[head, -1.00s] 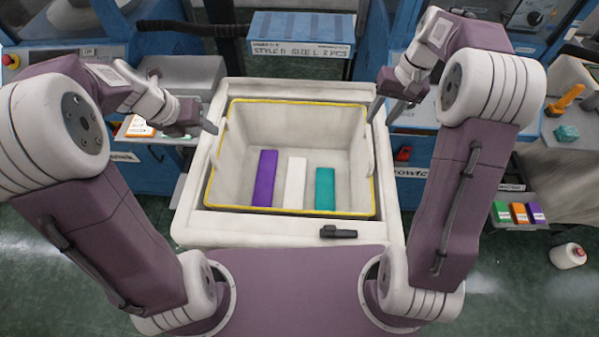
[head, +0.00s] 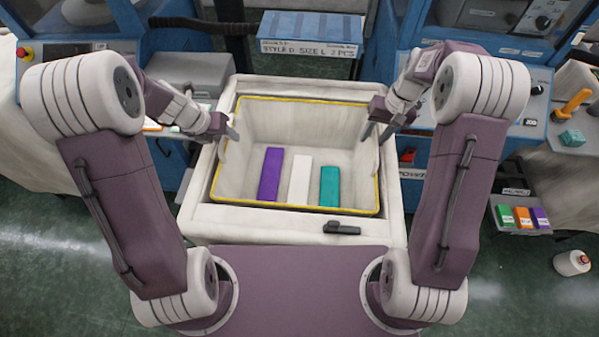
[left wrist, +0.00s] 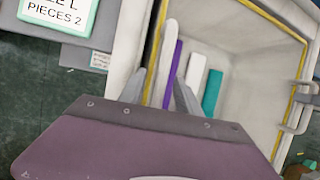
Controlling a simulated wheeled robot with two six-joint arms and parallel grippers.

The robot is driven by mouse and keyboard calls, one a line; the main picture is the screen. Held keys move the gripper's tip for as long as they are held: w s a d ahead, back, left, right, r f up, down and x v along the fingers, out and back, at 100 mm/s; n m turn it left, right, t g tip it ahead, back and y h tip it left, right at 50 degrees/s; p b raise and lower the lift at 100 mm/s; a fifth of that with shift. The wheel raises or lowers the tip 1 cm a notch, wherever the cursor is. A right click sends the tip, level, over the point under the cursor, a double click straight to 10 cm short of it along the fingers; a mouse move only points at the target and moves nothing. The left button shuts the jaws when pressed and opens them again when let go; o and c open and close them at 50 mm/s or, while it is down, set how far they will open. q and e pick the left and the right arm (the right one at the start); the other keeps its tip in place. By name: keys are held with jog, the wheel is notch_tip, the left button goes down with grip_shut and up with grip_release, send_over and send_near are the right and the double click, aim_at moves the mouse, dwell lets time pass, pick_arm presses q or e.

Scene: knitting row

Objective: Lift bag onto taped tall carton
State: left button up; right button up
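The bag appears to be the open white soft-sided container (head: 335,120) with a yellow-edged rim, standing in front of me; it also shows in the left wrist view (left wrist: 250,60). It holds a purple (head: 270,174), a white (head: 299,179) and a teal block (head: 330,186). My left gripper (head: 229,135) is open at its left rim; in the left wrist view its fingers (left wrist: 160,92) lie on either side of the yellow edge. My right gripper (head: 377,133) looks open and empty at the right rim. I cannot make out a taped tall carton.
The bag sits within a pale surround (head: 290,232) with a dark latch-like piece (head: 341,227) at its front. A blue labelled box (head: 310,35) is behind. Blue machines stand on both sides. A tray of coloured cards (head: 522,217) and a white cone (head: 572,262) are right.

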pick_arm(q)
jog(key=shift+s, duration=0.1)
pick_arm(e)
jog(key=shift+s, duration=0.1)
pick_arm(q)
grip_shut()
pick_arm(e)
grip_shut()
pick_arm(q)
jog(key=shift+r, duration=0.1)
pick_arm(e)
jog(key=shift+r, duration=0.1)
dwell(0.9)
